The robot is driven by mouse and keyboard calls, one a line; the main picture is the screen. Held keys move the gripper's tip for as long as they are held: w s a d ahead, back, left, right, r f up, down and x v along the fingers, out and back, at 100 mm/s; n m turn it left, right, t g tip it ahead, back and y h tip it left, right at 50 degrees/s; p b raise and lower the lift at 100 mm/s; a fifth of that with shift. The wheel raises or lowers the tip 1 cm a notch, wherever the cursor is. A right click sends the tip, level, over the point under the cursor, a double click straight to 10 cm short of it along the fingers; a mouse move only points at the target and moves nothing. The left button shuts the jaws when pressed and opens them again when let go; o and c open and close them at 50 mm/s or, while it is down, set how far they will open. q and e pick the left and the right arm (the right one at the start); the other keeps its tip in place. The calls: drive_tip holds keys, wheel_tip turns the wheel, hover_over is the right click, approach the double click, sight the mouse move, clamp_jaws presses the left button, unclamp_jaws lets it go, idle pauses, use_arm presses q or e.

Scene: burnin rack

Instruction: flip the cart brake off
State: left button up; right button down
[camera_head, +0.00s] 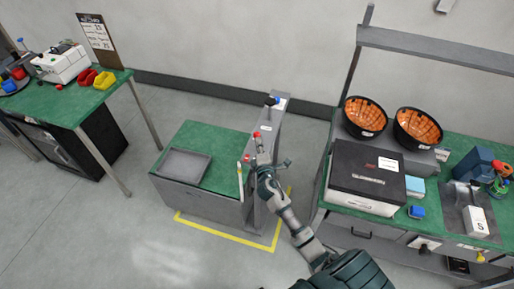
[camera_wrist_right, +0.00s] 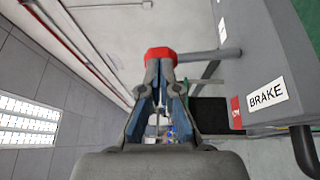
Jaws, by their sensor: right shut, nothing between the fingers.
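The cart (camera_head: 226,147) has a green top and grey sides and stands in the middle of the head view. A red-ended grey lever shows by its right-hand post in the wrist view, with its red end (camera_wrist_right: 160,55) and grey rod (camera_wrist_right: 210,55). A white BRAKE label (camera_wrist_right: 267,95) is on the grey panel to the right. My right gripper (camera_head: 258,163) is at the cart's right side; in the wrist view its fingers (camera_wrist_right: 160,78) are closed and empty. Their tips overlap the red end; I cannot tell if they touch. My left gripper is not in view.
A grey tray (camera_head: 184,164) lies on the cart top. Yellow tape (camera_head: 225,236) marks the floor around the cart. A bench (camera_head: 345,202) with a black box (camera_head: 362,180) and two orange-lined bowls stands close on the right. Another green table (camera_head: 62,104) stands at left. Floor to the front left is clear.

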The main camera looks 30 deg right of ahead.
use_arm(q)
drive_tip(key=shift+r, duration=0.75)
use_arm(e)
drive_tip(key=w+d+r, duration=0.1)
drive_tip(key=w+d, duration=0.3)
drive_tip(key=d, duration=0.1)
drive_tip(key=shift+r, duration=0.15)
drive_tip(key=shift+w, duration=0.1)
use_arm(q)
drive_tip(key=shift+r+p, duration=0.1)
drive_tip(key=shift+p, duration=0.25)
use_arm(e)
drive_tip(key=shift+d+r, duration=0.1)
